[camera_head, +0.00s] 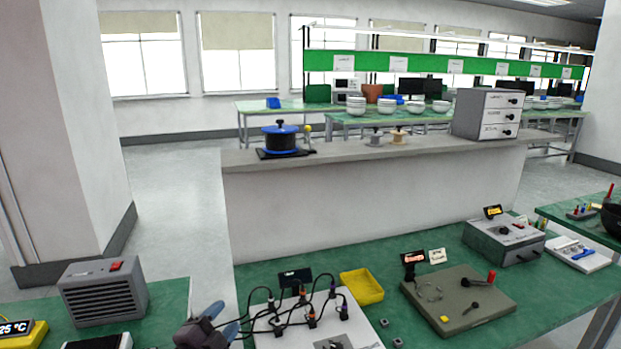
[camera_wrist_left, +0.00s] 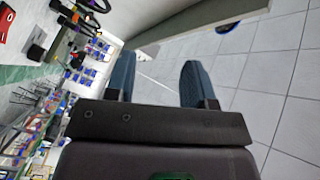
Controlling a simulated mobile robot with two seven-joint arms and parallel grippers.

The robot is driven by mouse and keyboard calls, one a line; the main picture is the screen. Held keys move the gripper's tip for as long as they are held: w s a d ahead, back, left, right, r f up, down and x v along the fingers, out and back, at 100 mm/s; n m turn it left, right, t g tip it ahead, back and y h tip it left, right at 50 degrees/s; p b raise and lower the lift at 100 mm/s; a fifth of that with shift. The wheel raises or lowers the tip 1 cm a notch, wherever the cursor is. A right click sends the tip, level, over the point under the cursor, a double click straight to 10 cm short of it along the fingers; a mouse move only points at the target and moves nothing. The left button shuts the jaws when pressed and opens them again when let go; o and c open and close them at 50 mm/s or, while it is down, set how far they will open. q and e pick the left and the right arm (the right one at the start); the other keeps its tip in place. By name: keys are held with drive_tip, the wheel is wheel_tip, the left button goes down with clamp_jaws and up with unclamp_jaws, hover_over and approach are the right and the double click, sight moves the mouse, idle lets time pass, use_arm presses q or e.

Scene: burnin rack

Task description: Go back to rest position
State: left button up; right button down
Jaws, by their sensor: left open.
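My left gripper (camera_head: 222,319) shows at the bottom of the head view, at the left edge of a white board (camera_head: 262,297) with black cables and plugs. In the left wrist view its two blue-grey fingers (camera_wrist_left: 157,85) stand apart with nothing between them. Tiled floor shows beyond the fingers. My right gripper is not in either view.
A grey heater box (camera_head: 104,292) stands on the green bench at left. A yellow tray (camera_head: 361,287), a grey-green panel (camera_head: 460,311) and a grey instrument box (camera_head: 503,240) stand to the right. Behind, a low wall carries a blue pot (camera_head: 281,138) and a drawer unit (camera_head: 487,114).

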use_arm(q)
drive_tip(key=s+a+f+n+g+y, duration=0.25)
drive_tip(key=s+n+g, duration=0.2)
drive_tip(key=s, duration=0.65)
drive_tip(key=s+a+f+n+g+y, duration=0.2)
drive_tip(key=s+a+f+n+g, duration=0.3)
drive_tip(key=s, duration=0.7)
drive_tip(key=s+a+f+n+g+y, duration=0.2)
drive_tip(key=s+n+g+y, duration=0.3)
drive_tip(key=s, duration=0.6)
drive_tip(key=w+f+t+h+b, duration=0.1)
drive_tip(key=w+f+t+b, duration=0.2)
drive_tip(key=f, duration=0.6)
drive_tip(key=w+f+t+h+b, duration=0.2)
drive_tip(key=w+f+t+b, duration=0.1)
drive_tip(key=f, duration=0.5)
drive_tip(key=shift+w+f+t+b, duration=0.4)
drive_tip(key=shift+t+b, duration=0.4)
drive_tip(key=shift+t, duration=0.45)
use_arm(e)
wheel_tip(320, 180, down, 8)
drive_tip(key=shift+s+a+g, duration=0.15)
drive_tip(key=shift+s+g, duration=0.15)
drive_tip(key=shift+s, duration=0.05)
